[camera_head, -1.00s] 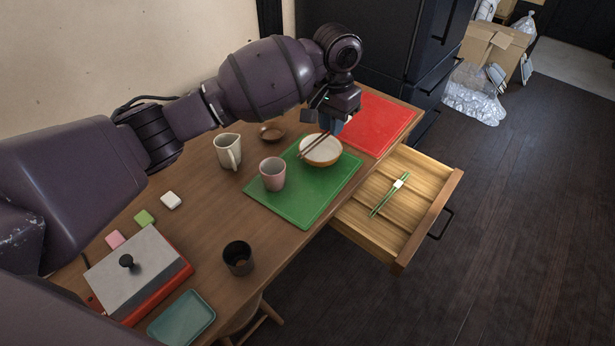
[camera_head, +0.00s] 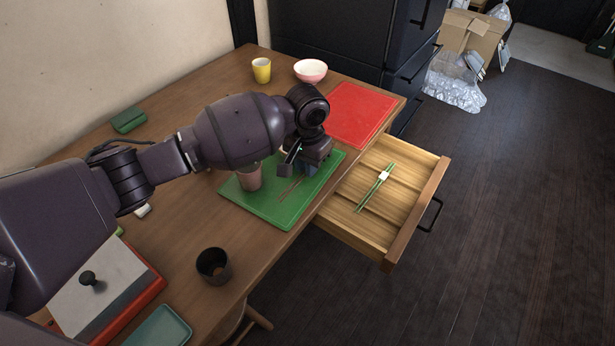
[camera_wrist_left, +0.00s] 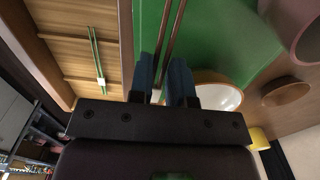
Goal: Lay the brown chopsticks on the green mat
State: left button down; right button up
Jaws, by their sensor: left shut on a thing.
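The brown chopsticks (camera_head: 290,188) point down-left over the green mat (camera_head: 272,211). They also show in the left wrist view (camera_wrist_left: 173,35), running over the mat (camera_wrist_left: 222,35), with a pale band between the fingers. My left gripper (camera_head: 303,170) is shut on them, low over the mat's right part; its blue fingers show in the wrist view (camera_wrist_left: 163,85). I cannot tell whether the chopsticks touch the mat. A pink cup (camera_head: 249,179) stands on the mat, left of the gripper. A white-and-brown bowl (camera_wrist_left: 219,94) is beside the fingers in the wrist view; the arm hides it in the head view.
The open drawer (camera_head: 403,232) holds green chopsticks (camera_head: 375,186). A red mat (camera_head: 360,114) lies beyond the green one. A yellow cup (camera_head: 261,71) and pink bowl (camera_head: 311,71) stand at the back. A dark cup (camera_head: 213,265) is nearer. The mat's front part is bare.

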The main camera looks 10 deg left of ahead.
aim_at(307, 185)
pick_arm(q)
notch_tip(307, 185, down, 5)
jog(key=shift+r+b, duration=0.1)
jog(key=shift+b, duration=0.45)
jog(key=shift+r, duration=0.1)
pick_arm(e)
jog(key=shift+s+f, duration=0.15)
jog(key=shift+f, duration=0.4)
pick_arm(q)
jog(key=c, duration=1.1)
grip_release()
jog(key=shift+c, duration=0.2)
jog(key=shift+o, duration=0.3)
pick_arm(e)
jog(key=shift+s+f, duration=0.1)
jog(key=shift+f, duration=0.15)
jog(key=shift+f, duration=0.1)
